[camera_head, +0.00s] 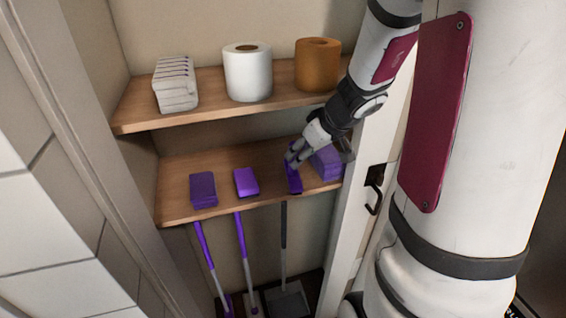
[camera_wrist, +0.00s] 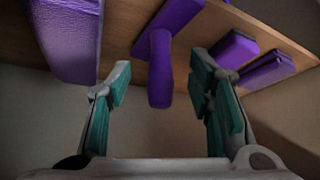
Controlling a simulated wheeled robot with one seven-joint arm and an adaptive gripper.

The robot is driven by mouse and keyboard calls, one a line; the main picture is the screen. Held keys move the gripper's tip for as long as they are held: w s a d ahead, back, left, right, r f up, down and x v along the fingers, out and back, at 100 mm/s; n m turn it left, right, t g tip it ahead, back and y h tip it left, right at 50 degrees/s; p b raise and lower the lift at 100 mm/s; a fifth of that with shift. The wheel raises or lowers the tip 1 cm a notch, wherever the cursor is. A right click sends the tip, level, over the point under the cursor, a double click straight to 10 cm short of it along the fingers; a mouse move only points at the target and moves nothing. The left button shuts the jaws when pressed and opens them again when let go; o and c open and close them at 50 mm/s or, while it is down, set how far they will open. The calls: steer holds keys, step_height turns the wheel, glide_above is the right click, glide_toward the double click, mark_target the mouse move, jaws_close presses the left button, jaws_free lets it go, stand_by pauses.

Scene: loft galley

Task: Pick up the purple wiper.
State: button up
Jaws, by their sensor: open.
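The purple wiper (camera_head: 294,182) is on the lower wooden shelf, between a purple block on its right and two purple items on its left. In the wrist view its handle (camera_wrist: 160,75) points toward my gripper, with a wider head behind it against the shelf. My gripper (camera_head: 294,158) is open at the wiper. In the wrist view my gripper (camera_wrist: 162,82) has one finger on each side of the handle, with visible gaps. In the head view my fingers cover part of the wiper.
A purple block (camera_head: 326,163) stands close on the right. Purple items (camera_head: 203,190) and (camera_head: 246,182) sit left on the lower shelf (camera_head: 222,163). The upper shelf (camera_head: 210,108) holds a white roll (camera_head: 247,72), an orange roll (camera_head: 317,64) and folded cloths (camera_head: 175,84). Long-handled tools hang below.

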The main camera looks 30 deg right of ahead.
steer(key=shift+w+a, duration=0.15)
steer(key=shift+w, duration=0.5)
steer(key=shift+w+f, duration=0.15)
steer(key=shift+f, duration=0.05)
steer(key=shift+b+x, duration=0.3)
steer(key=shift+x, duration=2)
jaws_close()
